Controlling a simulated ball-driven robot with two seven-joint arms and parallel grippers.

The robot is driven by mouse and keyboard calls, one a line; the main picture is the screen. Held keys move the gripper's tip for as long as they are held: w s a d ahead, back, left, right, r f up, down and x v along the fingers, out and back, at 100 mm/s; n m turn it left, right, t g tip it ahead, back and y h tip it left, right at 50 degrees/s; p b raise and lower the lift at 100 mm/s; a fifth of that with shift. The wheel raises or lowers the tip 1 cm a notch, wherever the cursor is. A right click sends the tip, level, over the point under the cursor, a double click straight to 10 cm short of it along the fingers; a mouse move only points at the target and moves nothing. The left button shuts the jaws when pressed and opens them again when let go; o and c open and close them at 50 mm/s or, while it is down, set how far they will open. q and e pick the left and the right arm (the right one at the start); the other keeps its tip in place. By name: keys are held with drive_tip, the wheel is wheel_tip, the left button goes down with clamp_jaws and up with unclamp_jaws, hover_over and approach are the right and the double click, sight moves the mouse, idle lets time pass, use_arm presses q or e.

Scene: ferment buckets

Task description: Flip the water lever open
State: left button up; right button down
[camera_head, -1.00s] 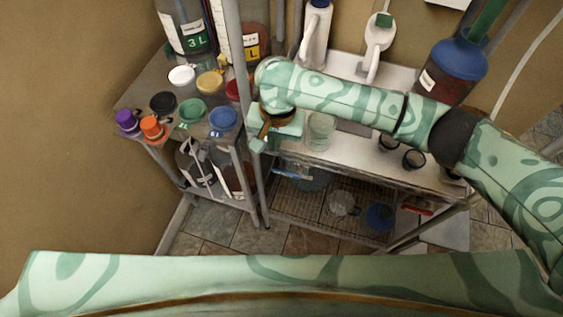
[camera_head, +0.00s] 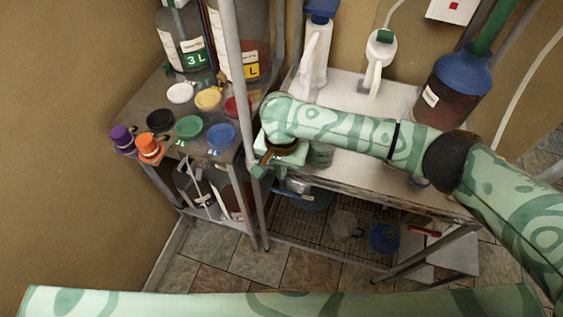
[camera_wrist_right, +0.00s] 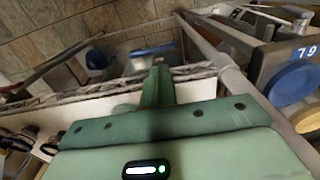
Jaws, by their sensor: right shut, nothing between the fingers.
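I cannot make out the water lever for certain in either view. A white fixture or bottle with a green top (camera_head: 379,62) stands at the back of the white bench (camera_head: 345,90), but I cannot tell whether it bears the lever. My right gripper (camera_head: 256,170) is shut and empty by the front left corner of this bench, beside the upright metal post. In the right wrist view its green fingers (camera_wrist_right: 157,86) are together, with the rack and a blue-handled thing beyond. My left gripper is not in view.
Left of the post, a shelf carries several coloured lids, such as a blue one (camera_head: 221,136), and large bottles (camera_head: 183,45). A blue-topped vessel (camera_head: 455,85) stands right. A wire rack (camera_head: 310,225) below holds a blue item (camera_head: 384,238). Tiled floor (camera_head: 210,250) is clear in front.

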wheel_tip(320, 180, down, 7)
drive_tip(key=b, duration=0.3)
drive_tip(key=shift+r, duration=0.1)
